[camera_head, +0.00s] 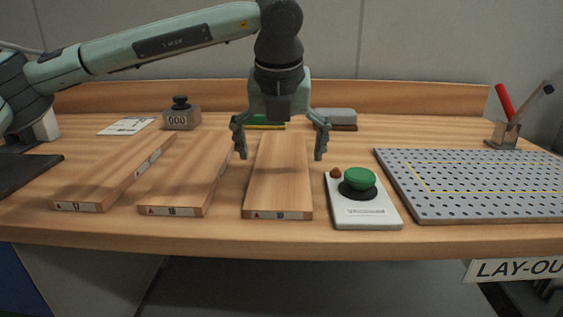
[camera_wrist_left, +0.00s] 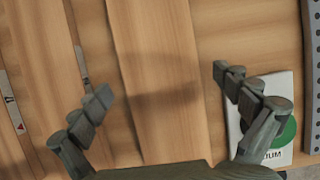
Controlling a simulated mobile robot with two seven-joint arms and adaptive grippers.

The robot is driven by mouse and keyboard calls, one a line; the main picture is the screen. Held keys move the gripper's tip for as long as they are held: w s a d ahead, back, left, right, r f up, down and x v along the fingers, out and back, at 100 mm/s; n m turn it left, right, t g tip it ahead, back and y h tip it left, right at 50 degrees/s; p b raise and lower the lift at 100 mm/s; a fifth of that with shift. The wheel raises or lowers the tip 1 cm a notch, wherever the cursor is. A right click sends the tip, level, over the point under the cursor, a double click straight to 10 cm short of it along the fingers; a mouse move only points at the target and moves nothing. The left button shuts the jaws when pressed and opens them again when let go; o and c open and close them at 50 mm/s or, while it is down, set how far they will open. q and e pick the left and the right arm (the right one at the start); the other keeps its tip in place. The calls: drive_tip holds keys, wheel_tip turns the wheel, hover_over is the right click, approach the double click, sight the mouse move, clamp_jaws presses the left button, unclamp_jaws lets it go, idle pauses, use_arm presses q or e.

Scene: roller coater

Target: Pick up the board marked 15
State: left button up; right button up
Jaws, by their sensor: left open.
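Three wooden boards lie side by side on the bench: a left board (camera_head: 110,178), a middle board (camera_head: 187,183) and a right board (camera_head: 279,185). Each has a small label on its front end; the numbers are too small to read surely, so I cannot tell which is 15. My left gripper (camera_head: 279,152) is open and empty, pointing down over the right board, with one finger to each side of it. In the left wrist view the right board (camera_wrist_left: 155,50) runs between the open fingers (camera_wrist_left: 162,90). My right gripper is not in view.
A control box with a green button (camera_head: 358,180) stands close right of the right board. Beyond it lies a perforated metal plate (camera_head: 480,185).

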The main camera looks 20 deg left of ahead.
use_arm(q)
drive_tip(key=shift+w+f, duration=0.15)
drive_tip(key=shift+f, duration=0.15)
drive_tip(key=shift+c, duration=0.5)
drive_tip(key=c, duration=1.2)
drive_tip(key=shift+c, duration=0.2)
drive_tip(key=shift+r, duration=0.15)
